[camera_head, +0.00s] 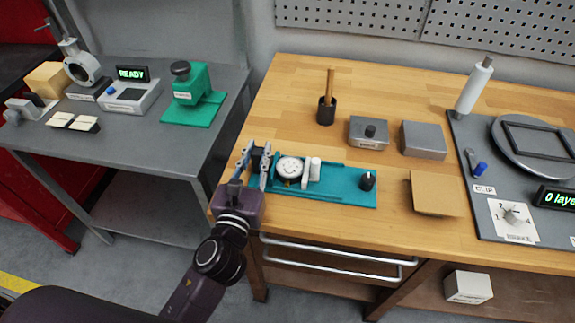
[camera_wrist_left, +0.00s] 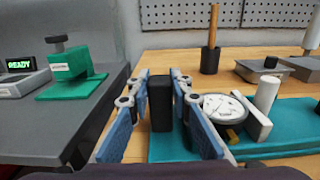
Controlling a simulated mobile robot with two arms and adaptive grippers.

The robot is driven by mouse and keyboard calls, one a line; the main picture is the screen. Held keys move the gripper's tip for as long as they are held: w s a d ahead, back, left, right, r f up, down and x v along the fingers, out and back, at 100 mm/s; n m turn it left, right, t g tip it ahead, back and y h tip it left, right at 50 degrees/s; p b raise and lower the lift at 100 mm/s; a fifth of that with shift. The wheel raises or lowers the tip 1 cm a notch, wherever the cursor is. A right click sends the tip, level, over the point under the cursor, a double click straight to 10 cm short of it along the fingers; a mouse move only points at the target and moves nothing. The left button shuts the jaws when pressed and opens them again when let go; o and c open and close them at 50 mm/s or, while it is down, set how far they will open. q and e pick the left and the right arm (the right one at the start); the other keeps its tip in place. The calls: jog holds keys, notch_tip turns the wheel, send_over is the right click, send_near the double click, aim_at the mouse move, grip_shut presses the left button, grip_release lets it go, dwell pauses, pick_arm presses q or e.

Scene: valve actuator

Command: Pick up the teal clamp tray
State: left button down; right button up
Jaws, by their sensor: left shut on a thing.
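The teal clamp tray (camera_head: 340,186) lies flat on the wooden bench near its front left edge. It carries a round white dial gauge (camera_head: 289,168), a white upright post and a black knob (camera_head: 367,180) at its right end. My left gripper (camera_head: 257,163) comes in from the front left and is at the tray's left end. In the left wrist view, my left gripper (camera_wrist_left: 160,88) is shut on a black upright block (camera_wrist_left: 160,104) at the end of the teal tray (camera_wrist_left: 178,149). The dial gauge (camera_wrist_left: 222,108) is just right of the fingers. My right gripper is not in view.
A grey side table with a green press (camera_head: 190,95) and a READY display (camera_head: 132,73) stands left. Behind the tray are a black cup with a wooden handle (camera_head: 326,108) and grey boxes (camera_head: 369,132). A tan square (camera_head: 436,194) lies right of it.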

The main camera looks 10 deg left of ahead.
pick_arm(q)
notch_tip(320, 180, up, 9)
jog(key=shift+r, duration=0.1)
jog(key=shift+f, duration=4.5)
jog(key=shift+f, duration=0.1)
